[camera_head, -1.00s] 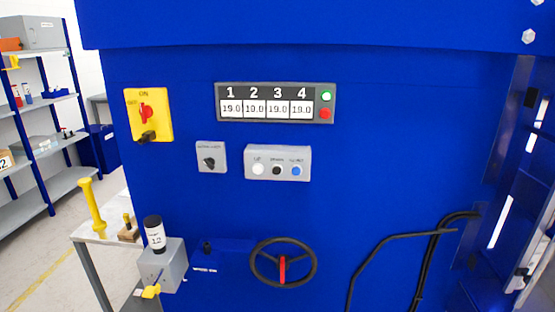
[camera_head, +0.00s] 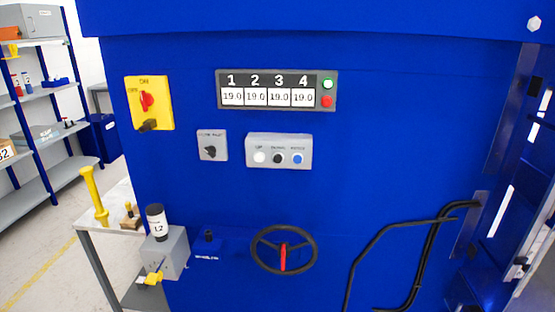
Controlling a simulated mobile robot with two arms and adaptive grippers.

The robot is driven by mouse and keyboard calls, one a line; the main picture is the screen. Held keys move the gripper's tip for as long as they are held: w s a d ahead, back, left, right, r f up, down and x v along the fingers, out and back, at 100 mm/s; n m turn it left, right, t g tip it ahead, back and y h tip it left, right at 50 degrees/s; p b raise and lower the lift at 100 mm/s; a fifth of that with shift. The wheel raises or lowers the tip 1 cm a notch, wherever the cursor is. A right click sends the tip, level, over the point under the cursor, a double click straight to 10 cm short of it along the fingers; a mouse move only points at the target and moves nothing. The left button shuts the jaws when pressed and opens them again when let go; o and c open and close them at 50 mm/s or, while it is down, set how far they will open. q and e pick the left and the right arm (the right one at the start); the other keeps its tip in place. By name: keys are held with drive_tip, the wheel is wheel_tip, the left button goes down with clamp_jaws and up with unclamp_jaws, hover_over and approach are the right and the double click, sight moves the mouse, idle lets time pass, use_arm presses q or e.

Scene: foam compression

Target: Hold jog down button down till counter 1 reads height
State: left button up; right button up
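The jog button box (camera_head: 279,151) is a grey panel on the blue machine front in the head view. It carries a white button (camera_head: 260,157), a black button (camera_head: 278,158) that seems to be labelled down, and a blue button (camera_head: 298,158). Above it is the counter panel (camera_head: 277,90) with windows numbered 1 to 4. Counter 1 (camera_head: 232,97) reads about 19.0, as do the others. Neither of my grippers shows in this view, and nothing touches the buttons.
A yellow switch plate (camera_head: 160,113) and a grey selector switch (camera_head: 211,146) are left of the buttons. A handwheel (camera_head: 283,250) sticks out below. A grey box (camera_head: 168,250) and a small table (camera_head: 120,222) stand at lower left. Black cables (camera_head: 405,224) run at right.

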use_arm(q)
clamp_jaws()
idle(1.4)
